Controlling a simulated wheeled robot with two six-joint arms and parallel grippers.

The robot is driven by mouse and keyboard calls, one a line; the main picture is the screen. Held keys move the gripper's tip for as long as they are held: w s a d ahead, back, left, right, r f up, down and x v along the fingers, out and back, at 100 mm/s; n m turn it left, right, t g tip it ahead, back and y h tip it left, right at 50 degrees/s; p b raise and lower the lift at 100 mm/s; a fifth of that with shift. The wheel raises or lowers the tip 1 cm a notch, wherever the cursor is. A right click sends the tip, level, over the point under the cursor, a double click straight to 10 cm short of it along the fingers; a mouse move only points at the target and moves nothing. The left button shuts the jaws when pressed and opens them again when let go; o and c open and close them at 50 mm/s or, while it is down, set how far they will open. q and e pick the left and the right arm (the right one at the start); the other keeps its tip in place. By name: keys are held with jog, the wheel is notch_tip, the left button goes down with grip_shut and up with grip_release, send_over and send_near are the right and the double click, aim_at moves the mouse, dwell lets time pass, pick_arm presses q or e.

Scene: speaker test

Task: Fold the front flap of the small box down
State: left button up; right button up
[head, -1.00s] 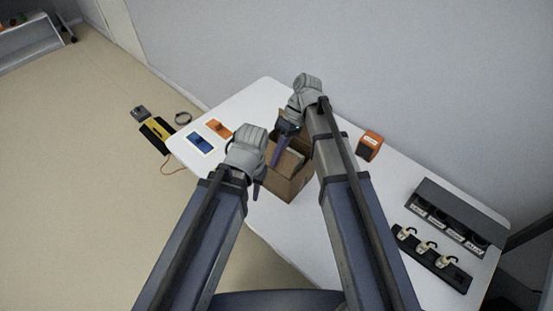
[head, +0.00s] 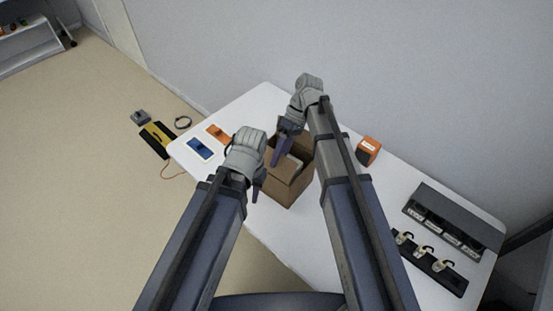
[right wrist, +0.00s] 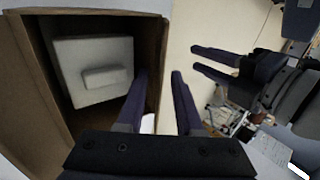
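The small brown cardboard box (head: 288,190) stands open on the white table, partly hidden by my arms. In the right wrist view its wall (right wrist: 157,50) and a pale block (right wrist: 92,68) inside are seen from above. I cannot pick out the front flap clearly. My right gripper (head: 274,160) is over the box opening. In the right wrist view its fingers (right wrist: 158,75) are apart, on either side of the wall's line, with nothing clearly held. My left gripper (head: 257,193) is beside the box's left side; its fingers (right wrist: 194,58) show a narrow gap and hold nothing visible.
The white table (head: 300,240) also bears a blue card (head: 200,149), an orange card (head: 217,132), an orange box (head: 368,150), a dark slotted holder (head: 450,222) and a black rack (head: 430,262). A yellow-black item (head: 157,139) lies on the floor.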

jog(key=p+v, duration=0.3)
jog(key=v, duration=0.2)
jog(key=shift+w+r+p, duration=0.1)
jog(key=shift+r+p, duration=0.1)
jog(key=shift+p, duration=0.1)
jog(key=shift+r, duration=0.1)
jog(key=shift+c, duration=0.7)
jog(key=shift+r+n+p, duration=0.3)
jog(key=shift+p, duration=0.15)
jog(key=shift+c, duration=0.7)
jog(key=r+n+p, duration=0.1)
jog(key=n+p, duration=0.1)
jog(key=r+n+p, duration=0.1)
jog(key=r+n, duration=0.1)
jog(key=a+r+n+p, duration=0.1)
jog(key=n+p, duration=0.1)
jog(key=shift+s+a+r+t+h+p, duration=0.1)
jog(key=shift+s+r+t+h+p, duration=0.2)
jog(key=shift+s+r+t+h, duration=0.1)
grip_shut()
jog(key=shift+s+a+r+n+t+h+p, duration=0.1)
jog(key=shift+a+r+n+t+h+p, duration=0.15)
jog(key=shift+r+n+p, duration=1.25)
jog(key=shift+w+a+r+n+t+h+p, duration=0.25)
jog(key=shift+n+p, duration=0.6)
jog(key=shift+n, duration=1.45)
jog(key=shift+s+a+r+n+t+h+p, duration=0.1)
jog(key=shift+s+a+r+n+p, duration=0.2)
jog(key=shift+r+n+p, duration=1.2)
